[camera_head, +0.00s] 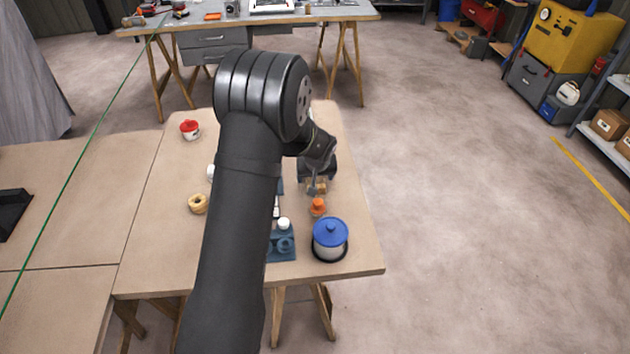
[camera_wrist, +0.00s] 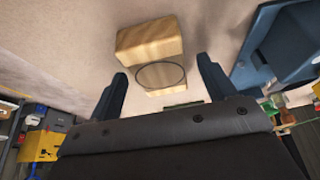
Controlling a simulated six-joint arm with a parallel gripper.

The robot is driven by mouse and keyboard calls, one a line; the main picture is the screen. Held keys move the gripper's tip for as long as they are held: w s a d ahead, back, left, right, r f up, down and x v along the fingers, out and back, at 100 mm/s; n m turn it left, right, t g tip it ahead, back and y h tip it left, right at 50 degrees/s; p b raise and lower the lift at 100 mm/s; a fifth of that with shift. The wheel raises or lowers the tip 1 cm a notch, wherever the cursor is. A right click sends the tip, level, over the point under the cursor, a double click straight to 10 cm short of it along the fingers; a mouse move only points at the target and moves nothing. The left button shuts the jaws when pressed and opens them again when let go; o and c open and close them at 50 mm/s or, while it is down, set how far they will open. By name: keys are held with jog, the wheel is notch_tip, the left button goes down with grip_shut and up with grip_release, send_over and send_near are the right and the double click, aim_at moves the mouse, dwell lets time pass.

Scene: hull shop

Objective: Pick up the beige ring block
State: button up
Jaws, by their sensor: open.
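A pale wooden block (camera_wrist: 150,38) with a thin dark ring on its face lies ahead of my gripper (camera_wrist: 162,70) in the wrist view. I take it for the beige ring block. My jaws are open, one finger on each side of its nearer part, and I see no clear contact. In the head view the block (camera_head: 320,184) shows small under my gripper (camera_head: 316,178), partly hidden by it. A tan, round, ring-like piece (camera_head: 198,205) lies apart at the left of the table.
A blue-lidded pot (camera_head: 330,240), an orange-topped jar (camera_head: 317,207) and a teal holder (camera_head: 284,247) stand nearer on the table (camera_head: 355,255). A red-lidded cup (camera_head: 190,130) is at far left. A blue structure (camera_wrist: 262,40) stands right of the block. My arm hides the table's middle.

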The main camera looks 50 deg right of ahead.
jog(key=shift+f, duration=0.25)
dwell(0.4)
jog(key=c, duration=1.1)
jog(key=shift+r, duration=0.15)
